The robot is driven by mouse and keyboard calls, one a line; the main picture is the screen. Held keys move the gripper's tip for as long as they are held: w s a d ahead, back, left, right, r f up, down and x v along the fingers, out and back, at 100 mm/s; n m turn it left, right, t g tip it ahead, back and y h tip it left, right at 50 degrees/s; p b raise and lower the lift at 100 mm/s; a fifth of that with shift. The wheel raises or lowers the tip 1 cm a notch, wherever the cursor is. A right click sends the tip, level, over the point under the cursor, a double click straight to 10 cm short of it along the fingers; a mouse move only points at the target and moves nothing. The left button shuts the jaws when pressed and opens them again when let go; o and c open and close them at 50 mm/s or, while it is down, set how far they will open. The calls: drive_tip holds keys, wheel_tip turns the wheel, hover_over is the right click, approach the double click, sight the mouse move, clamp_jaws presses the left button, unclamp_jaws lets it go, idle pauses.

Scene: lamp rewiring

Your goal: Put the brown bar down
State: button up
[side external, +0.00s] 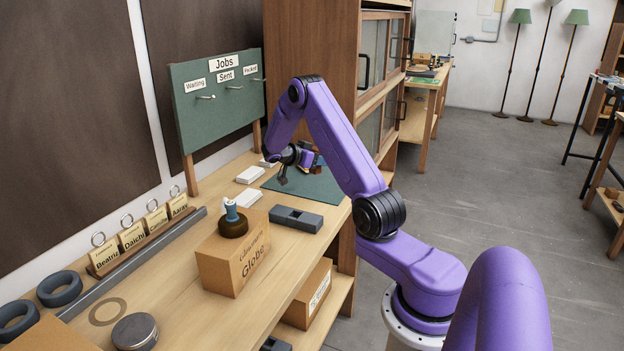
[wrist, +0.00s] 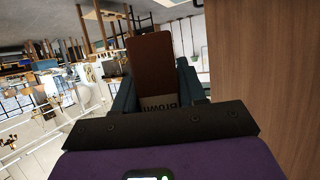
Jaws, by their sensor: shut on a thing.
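The brown bar (wrist: 150,62) stands out between the fingers of my gripper (wrist: 154,92) in the wrist view. A pale label reading "Brown" shows on its near end, upside down. My gripper is shut on the bar. In the side view my gripper (side external: 308,158) is over or close to the dark green mat (side external: 322,188) on the bench. The bar is too small there to make out clearly, and I cannot tell whether it touches anything.
A dark grey block (side external: 297,219) and a cardboard box marked "Globe" (side external: 233,262) are nearer on the bench. The green Jobs board (side external: 218,105) stands behind. A wooden cabinet (side external: 318,45) rises close by my gripper.

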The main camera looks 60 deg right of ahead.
drive_tip(key=w+d+f, duration=0.1)
drive_tip(key=f, duration=0.1)
drive_tip(key=w+d+f, duration=0.3)
drive_tip(key=d+f, duration=0.1)
drive_tip(key=shift+w+f, duration=0.3)
drive_tip(key=shift+f, duration=1.6)
drive_tip(key=shift+f, duration=0.6)
drive_tip(key=o, duration=1.1)
drive_tip(key=shift+f, duration=0.1)
drive_tip(key=shift+r, duration=0.4)
drive_tip(key=v, duration=1.2)
drive_tip(key=shift+w+r, duration=0.1)
drive_tip(key=shift+r, duration=0.25)
